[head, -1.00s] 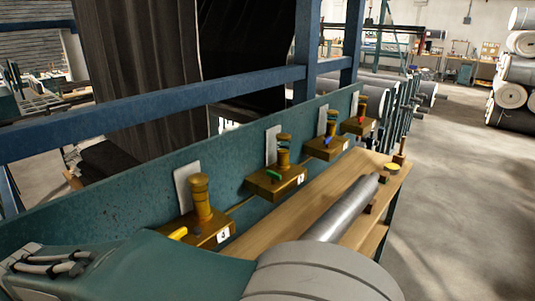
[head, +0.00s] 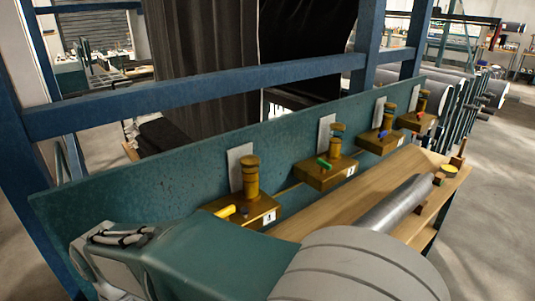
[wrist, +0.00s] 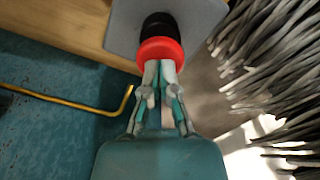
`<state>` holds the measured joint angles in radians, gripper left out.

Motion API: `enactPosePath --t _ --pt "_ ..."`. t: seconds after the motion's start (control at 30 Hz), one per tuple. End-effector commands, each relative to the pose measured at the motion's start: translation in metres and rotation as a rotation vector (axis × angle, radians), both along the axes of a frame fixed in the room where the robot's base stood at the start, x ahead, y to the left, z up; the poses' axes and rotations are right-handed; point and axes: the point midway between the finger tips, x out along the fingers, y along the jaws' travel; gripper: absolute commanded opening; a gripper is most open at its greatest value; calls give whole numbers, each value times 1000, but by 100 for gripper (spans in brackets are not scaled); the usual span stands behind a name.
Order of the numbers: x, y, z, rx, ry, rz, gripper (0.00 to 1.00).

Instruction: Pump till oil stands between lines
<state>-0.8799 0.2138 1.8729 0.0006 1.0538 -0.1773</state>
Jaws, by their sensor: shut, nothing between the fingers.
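Several brass pump units stand in a row along a teal panel in the head view. The nearest pump (head: 251,178) has a yellow lever (head: 230,210); the others have a green lever (head: 323,163), a blue one and a red one. Pale upright plates stand behind them; no oil level or lines can be made out. My gripper (wrist: 160,66) shows in the wrist view, fingers together and empty. Its tips overlap a red ring (wrist: 160,50) below a black cap (wrist: 158,25); whether they touch is unclear. The gripper is not visible in the head view.
A wooden bench (head: 325,205) runs beside the pumps with a metal roller (head: 395,204) and a yellow-topped item (head: 449,168) on it. A blue frame rail (head: 200,91) crosses behind. A bent brass pipe (wrist: 75,103) lies left of my gripper. Open floor lies at right.

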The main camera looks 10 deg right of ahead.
Motion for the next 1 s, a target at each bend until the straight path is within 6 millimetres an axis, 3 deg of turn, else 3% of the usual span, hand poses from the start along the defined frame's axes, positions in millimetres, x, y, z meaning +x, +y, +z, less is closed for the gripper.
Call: enactPosePath --t 0.53,0.73,1.0 --pt "0 0 -19 -3 1 0 0" --pt "0 0 -17 -2 1 0 0" --pt "0 0 1 -1 0 0 0"
